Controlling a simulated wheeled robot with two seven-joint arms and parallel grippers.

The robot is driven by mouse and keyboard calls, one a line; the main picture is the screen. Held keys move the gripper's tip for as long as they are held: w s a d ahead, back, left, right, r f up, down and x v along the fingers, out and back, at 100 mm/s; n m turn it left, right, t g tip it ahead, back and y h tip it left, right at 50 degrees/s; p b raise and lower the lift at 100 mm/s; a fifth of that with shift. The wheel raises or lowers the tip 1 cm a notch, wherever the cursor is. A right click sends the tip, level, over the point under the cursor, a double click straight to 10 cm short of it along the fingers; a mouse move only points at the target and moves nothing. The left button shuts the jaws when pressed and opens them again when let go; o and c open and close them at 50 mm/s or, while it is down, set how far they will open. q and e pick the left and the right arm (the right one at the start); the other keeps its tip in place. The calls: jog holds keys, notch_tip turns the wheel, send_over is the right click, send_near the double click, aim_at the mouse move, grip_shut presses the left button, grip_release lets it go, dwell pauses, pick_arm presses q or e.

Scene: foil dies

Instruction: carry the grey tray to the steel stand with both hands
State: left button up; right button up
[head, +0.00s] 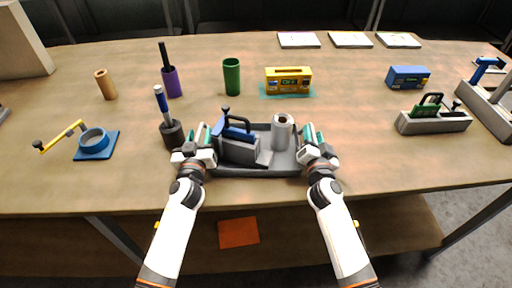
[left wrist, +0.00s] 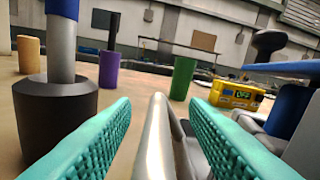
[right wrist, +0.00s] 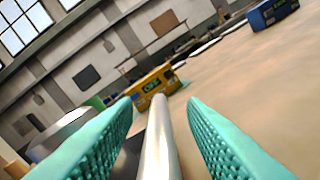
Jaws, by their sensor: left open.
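The grey tray (head: 255,172) lies on the near part of the table. It bears a grey block with a blue handle (head: 238,132) and a pale roll (head: 282,130). My left gripper (head: 202,134) is at its left end, open; a metal handle bar (left wrist: 156,135) lies between the teal fingers with gaps beside it. My right gripper (head: 314,135) is at the right end, open; a similar bar (right wrist: 160,135) lies between its fingers with gaps beside it. I cannot make out a steel stand for certain in any view.
A dark cup with a blue-handled tool (head: 172,133) stands close beside my left gripper. A blue ring holder (head: 95,145) is further left. A yellow box (head: 288,80) and a green cylinder (head: 232,77) stand behind the tray. A grey block with a green handle (head: 433,122) is at right.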

pick_arm(q)
jog(key=shift+w, duration=0.1)
jog(key=shift+c, duration=0.2)
pick_arm(e)
jog(key=shift+w, duration=0.1)
jog(key=shift+c, duration=0.2)
pick_arm(q)
grip_shut()
pick_arm(e)
grip_shut()
